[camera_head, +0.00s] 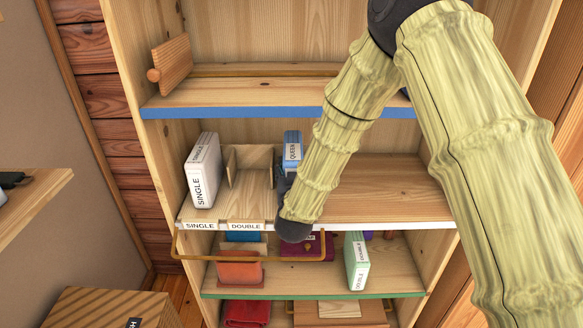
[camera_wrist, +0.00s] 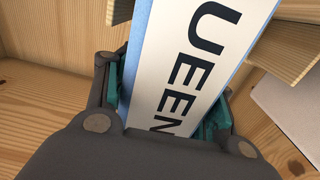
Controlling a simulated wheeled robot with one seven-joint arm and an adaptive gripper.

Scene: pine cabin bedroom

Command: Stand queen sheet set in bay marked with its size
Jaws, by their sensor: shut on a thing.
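The queen sheet set (camera_head: 292,146) is a blue pack with a white QUEEN label, upright on the middle shelf level, just right of the DOUBLE bay (camera_head: 247,205). In the wrist view its label (camera_wrist: 190,65) fills the space between my gripper's teal-padded fingers (camera_wrist: 165,125). My gripper (camera_head: 283,188) is shut on the pack, and the head view shows its dark body partly behind my arm. The edge labels SINGLE (camera_head: 199,226) and DOUBLE (camera_head: 245,227) show. Any label further right is hidden by my arm. I cannot tell whether the pack touches the shelf.
A white SINGLE set (camera_head: 203,170) stands in the left bay. Wooden dividers (camera_head: 231,163) flank the empty DOUBLE bay. The shelf right of my arm (camera_head: 375,190) is clear. A green DOUBLE set (camera_head: 357,262) stands on the shelf below. A brass rail (camera_head: 176,246) runs below the front edge.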

